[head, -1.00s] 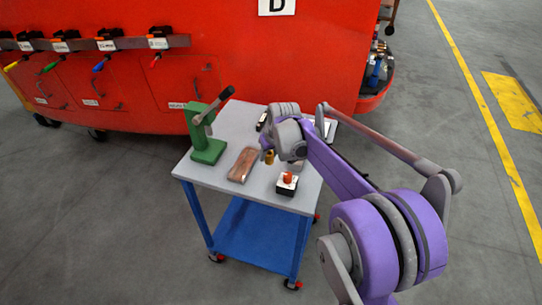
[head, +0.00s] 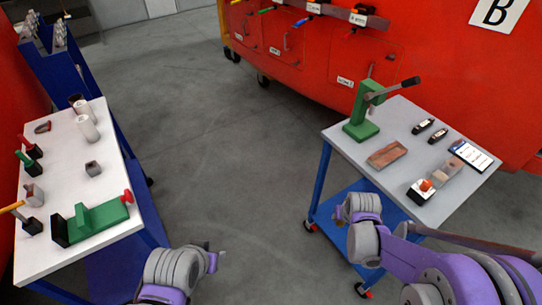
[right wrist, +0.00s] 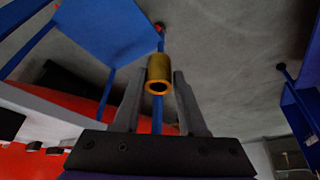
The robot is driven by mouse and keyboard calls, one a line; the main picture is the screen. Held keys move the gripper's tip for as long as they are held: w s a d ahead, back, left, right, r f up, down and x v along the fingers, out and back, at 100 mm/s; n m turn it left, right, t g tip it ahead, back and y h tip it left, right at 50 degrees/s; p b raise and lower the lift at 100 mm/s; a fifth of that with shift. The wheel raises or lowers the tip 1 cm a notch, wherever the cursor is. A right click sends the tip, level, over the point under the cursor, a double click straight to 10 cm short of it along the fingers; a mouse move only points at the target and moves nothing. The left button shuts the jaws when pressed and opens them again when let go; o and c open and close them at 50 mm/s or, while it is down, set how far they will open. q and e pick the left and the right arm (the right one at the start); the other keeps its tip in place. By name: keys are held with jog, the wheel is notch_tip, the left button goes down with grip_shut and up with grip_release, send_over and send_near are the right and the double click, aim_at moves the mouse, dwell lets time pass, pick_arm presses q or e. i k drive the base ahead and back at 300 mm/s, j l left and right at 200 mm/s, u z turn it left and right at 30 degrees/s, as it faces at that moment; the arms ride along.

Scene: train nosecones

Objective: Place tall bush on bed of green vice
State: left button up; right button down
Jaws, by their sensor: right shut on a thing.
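The brass tall bush (right wrist: 160,72) is a hollow golden cylinder, held between the fingers of my right gripper (right wrist: 157,90). In the head view my right gripper (head: 341,212) is beside the grey table's near left side; its fingers and the bush are hard to make out there. The green vice (head: 96,221) lies on the white table at the left, with a dark jaw end and a red knob. Its bed looks bare. My left gripper (head: 217,257) is at the bottom centre, right of the white table; its small fingertips do not show their opening.
The white table (head: 62,160) also holds white cylinders (head: 87,127), a small grey block (head: 93,168) and several handled tools. The grey table (head: 400,180) bears a green press (head: 362,115), a copper tray (head: 387,155) and a button box (head: 421,190). Open floor lies between the tables.

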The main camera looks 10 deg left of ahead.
aim_at(73, 228)
jog(key=u, duration=2.8)
jog(key=l+u, duration=0.55)
jog(key=u, duration=0.2)
